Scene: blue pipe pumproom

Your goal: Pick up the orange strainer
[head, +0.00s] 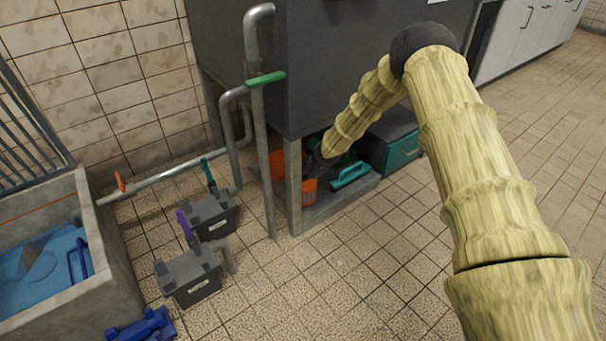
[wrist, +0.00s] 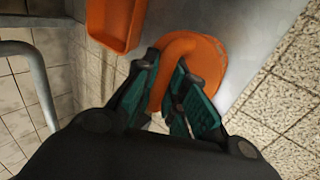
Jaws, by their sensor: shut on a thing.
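The orange strainer (wrist: 208,62) shows in the wrist view as a rounded orange body with a curved handle. My gripper (wrist: 168,72) is shut on that handle, with its green-padded fingers on either side of it. The far part of the strainer is against or just above a grey surface; I cannot tell which. In the head view my gripper (head: 318,160) reaches under the dark grey cabinet, partly hidden by my arm. Orange pieces show beside it there, but I cannot tell which is the strainer.
An orange open container (wrist: 115,22) is close to the strainer. A teal-handled tool (head: 350,176) and a teal box (head: 400,150) are on the right of the low shelf (head: 338,205). A metal post (head: 294,190) and pipes (head: 262,130) stand left. Open floor lies in front.

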